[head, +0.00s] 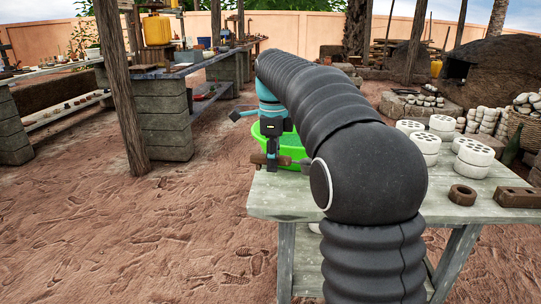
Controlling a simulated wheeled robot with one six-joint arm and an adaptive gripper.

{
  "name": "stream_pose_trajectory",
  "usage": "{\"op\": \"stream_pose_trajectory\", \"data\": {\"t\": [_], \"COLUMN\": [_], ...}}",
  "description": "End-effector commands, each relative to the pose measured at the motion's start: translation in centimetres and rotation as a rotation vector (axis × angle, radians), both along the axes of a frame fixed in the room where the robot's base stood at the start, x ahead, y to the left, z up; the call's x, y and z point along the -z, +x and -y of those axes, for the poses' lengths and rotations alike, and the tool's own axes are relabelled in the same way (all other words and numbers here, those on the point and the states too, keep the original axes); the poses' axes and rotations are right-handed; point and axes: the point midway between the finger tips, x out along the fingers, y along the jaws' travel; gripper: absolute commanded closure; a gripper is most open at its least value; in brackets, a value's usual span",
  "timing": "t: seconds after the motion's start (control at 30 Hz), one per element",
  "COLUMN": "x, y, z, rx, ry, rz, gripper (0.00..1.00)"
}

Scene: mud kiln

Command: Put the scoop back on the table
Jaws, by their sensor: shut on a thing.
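The wooden table (460,207), pale and weathered, stands in front of me. My gripper (272,158) is over the table's left end, partly against the green tub in the picture. It is shut on the scoop (258,159), whose brown handle sticks out to the left of the fingers. A darker part shows to their right, toward my arm. The scoop looks level and close to the tabletop, but I cannot tell whether it touches it. My arm hides the middle of the table.
A bright green tub (293,148) stands at the table's far left. White perforated discs (473,152) are stacked at the right. A brown nut-shaped piece (462,194) and a brown block (517,197) lie near the front edge. A wooden post (120,90) stands at left.

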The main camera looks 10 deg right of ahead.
Motion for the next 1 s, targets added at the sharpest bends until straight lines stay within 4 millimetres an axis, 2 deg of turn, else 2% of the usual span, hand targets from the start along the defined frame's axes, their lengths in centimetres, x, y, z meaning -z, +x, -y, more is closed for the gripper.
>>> {"op": "stream_pose_trajectory", "data": {"t": [0.2,1.0], "x": [2.0,7.0], "y": [0.0,0.0], "z": [-0.1,-0.3], "rx": [-0.002,-0.005], "ry": [0.000,0.001], "rz": [0.000,0.000], "gripper": [1.00,1.00]}}
